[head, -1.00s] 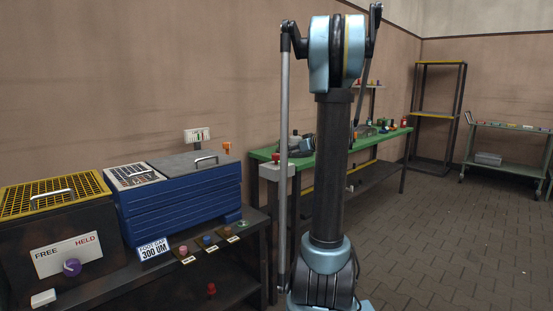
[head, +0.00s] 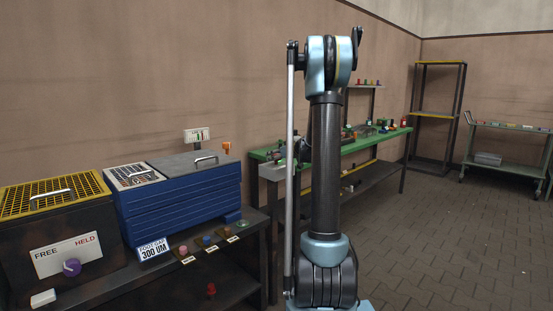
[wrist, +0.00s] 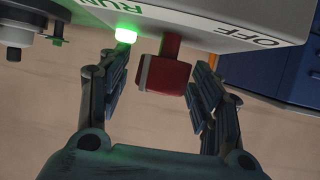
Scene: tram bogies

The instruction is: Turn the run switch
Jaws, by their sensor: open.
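The run switch is a red block-shaped handle (wrist: 166,74) on a short red stem under a pale grey box (wrist: 215,18) in the wrist view. The box carries the upside-down words RUN and OFF, and a green lamp (wrist: 126,36) glows beside RUN. My gripper (wrist: 162,88) is open, with one finger on each side of the handle. Gaps show between the handle and both fingers. In the head view the grey box (head: 271,172) shows at the near end of the green bench, partly behind my arm; the handle is not clear there.
The green bench (head: 350,148) with small items runs behind my arm. To the left are a blue cabinet (head: 180,205), a FREE/HELD panel with a purple knob (head: 72,267), and several coloured buttons. The paved floor at right is clear.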

